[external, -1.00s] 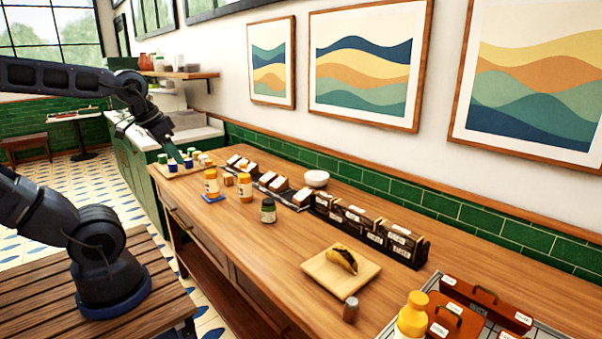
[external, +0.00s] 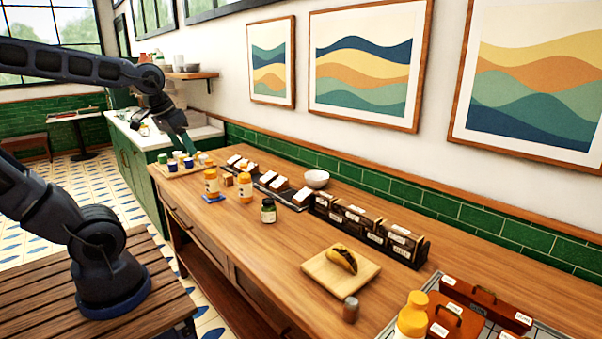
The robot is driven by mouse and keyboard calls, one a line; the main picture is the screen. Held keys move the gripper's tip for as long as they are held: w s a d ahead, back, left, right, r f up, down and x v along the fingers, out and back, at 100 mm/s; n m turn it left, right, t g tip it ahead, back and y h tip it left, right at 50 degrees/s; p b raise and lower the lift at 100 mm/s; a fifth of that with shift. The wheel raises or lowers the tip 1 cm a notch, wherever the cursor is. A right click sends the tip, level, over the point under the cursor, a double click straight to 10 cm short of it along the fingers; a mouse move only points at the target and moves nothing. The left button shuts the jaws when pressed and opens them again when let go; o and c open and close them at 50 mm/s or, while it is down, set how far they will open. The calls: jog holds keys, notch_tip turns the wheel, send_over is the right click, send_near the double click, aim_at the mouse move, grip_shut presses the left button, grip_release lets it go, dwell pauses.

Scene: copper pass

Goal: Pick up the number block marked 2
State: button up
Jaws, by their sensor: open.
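Several small blocks in blue, green, white and yellow stand on a wooden board (external: 172,173) at the far left end of the counter. They are too small to read, so I cannot tell which one is marked 2. My gripper (external: 188,148) is over the right part of this group, pointing down, with its tips close above the blocks. The fingers are open and I see nothing held between them. Part of the group is hidden behind the gripper.
Orange-labelled bottles (external: 211,183), a dark jar (external: 268,211) and a white bowl (external: 316,179) stand nearer along the counter. Labelled boxes (external: 374,230) line the wall side. A taco (external: 343,259) lies on a square board.

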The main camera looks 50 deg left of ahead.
jog(key=w+a+n+g, duration=0.1)
jog(key=w+a+n, duration=0.5)
jog(key=w, duration=0.6)
jog(key=n+g, duration=0.3)
jog(key=n, duration=0.7)
send_over(213, 175)
jog(key=f, duration=2.1)
jog(key=shift+w+d, duration=0.1)
jog(key=shift+d, duration=0.25)
jog(key=shift+a+f+n, duration=0.3)
jog(key=shift+f, duration=0.1)
notch_tip(213, 175, down, 10)
jog(key=shift+d+f, duration=0.1)
jog(key=shift+f, duration=0.15)
jog(key=c, duration=1.1)
